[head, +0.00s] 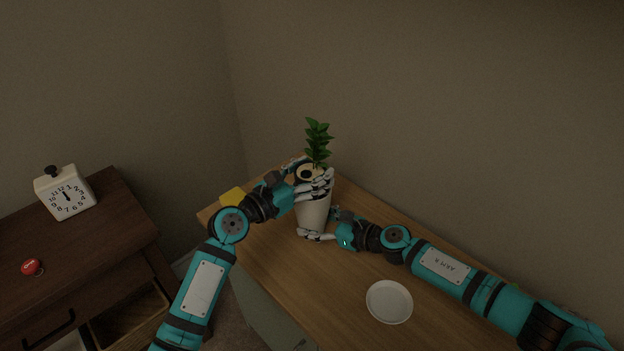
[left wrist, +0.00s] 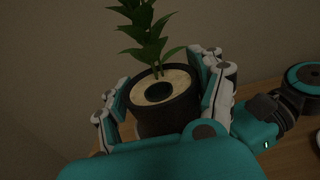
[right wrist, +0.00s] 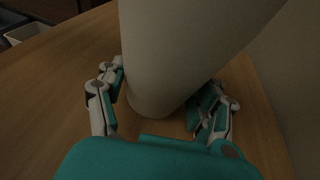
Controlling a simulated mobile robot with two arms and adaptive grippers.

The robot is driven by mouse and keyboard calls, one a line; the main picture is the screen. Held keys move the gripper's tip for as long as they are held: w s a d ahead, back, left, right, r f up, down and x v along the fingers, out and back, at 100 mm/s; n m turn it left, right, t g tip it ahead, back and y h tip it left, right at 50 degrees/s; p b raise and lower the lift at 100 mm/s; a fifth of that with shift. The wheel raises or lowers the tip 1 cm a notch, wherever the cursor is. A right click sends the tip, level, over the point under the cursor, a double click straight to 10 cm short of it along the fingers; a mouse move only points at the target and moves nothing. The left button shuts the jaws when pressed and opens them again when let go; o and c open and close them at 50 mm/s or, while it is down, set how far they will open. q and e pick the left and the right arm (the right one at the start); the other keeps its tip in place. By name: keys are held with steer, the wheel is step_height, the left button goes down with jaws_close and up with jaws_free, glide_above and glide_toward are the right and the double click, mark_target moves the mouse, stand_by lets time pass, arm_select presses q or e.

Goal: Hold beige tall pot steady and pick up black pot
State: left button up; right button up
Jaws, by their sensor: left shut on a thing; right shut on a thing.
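The beige tall pot (head: 311,216) stands upright on the wooden table. It also fills the middle of the right wrist view (right wrist: 180,50). My right gripper (head: 325,228) is shut around its lower part, with one finger on each side (right wrist: 160,105). The black pot (left wrist: 160,112) holds a green leafy plant (head: 318,140) and a pale top disc with a dark hole. My left gripper (head: 312,182) is shut on the black pot, fingers on both sides (left wrist: 168,90). In the head view the black pot is at the beige pot's top, mostly hidden by the fingers; I cannot tell whether they touch.
A white plate (head: 389,302) lies on the wooden table (head: 330,319) in front of my right arm. A yellow object (head: 233,197) is near the table's left edge. A dark dresser (head: 105,235) at left bears a clock (head: 66,194) and a red item (head: 33,267).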

mark_target(312, 170)
arm_select(q)
step_height(312, 170, up, 8)
steer(key=shift+r, duration=0.1)
arm_select(e)
steer(key=o, duration=1)
steer(key=shift+c, duration=0.2)
steer(key=v, duration=1.2)
